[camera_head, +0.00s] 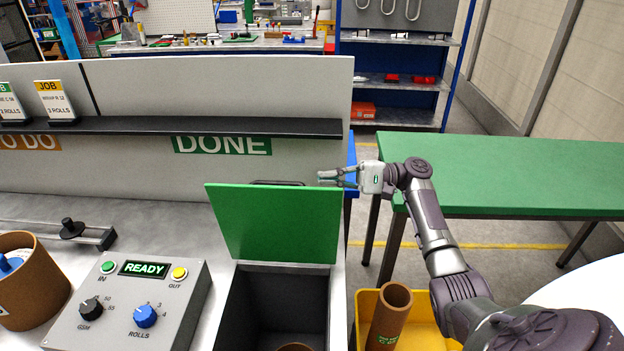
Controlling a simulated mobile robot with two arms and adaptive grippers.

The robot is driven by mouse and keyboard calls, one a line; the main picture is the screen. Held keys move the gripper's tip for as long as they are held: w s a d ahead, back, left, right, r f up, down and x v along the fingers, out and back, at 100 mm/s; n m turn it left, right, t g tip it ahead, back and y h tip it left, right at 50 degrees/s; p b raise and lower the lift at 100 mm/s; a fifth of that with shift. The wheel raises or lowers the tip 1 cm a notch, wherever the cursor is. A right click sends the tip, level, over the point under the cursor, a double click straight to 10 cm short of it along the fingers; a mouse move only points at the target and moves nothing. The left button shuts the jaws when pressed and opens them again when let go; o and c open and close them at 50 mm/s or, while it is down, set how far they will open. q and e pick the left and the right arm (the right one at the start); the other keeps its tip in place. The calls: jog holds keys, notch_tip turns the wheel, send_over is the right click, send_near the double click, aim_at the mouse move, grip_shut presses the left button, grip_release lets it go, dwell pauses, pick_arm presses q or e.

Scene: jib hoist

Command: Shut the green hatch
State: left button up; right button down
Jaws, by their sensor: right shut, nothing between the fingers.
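The green hatch (275,222) is a flat lid standing open, nearly upright, at the back edge of a dark bin (240,305) sunk in the grey bench. A dark handle (277,183) shows at its top edge. My right gripper (322,178) comes in from the right, with its fingers pointing left. It is shut and empty, near the lid's top right corner. I cannot tell whether it touches the lid. My left gripper is not in view.
A control box (130,300) with a READY display stands left of the bin. A yellow crate (425,325) with a brown tube (388,315) lies to the right, below my arm. A green table (520,175) stands at right. A dark shelf (230,127) runs behind the lid.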

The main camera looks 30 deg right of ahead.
aim_at(289, 183)
jog(key=a+r+p, duration=0.1)
jog(key=a+p, duration=0.1)
jog(key=a, duration=0.1)
jog(key=a+r+p, duration=0.1)
jog(key=a+p, duration=0.1)
jog(key=a, duration=0.1)
jog(key=a+p, duration=0.2)
jog(key=a, duration=0.2)
jog(key=shift+r, duration=0.4)
jog(key=shift+w, duration=0.1)
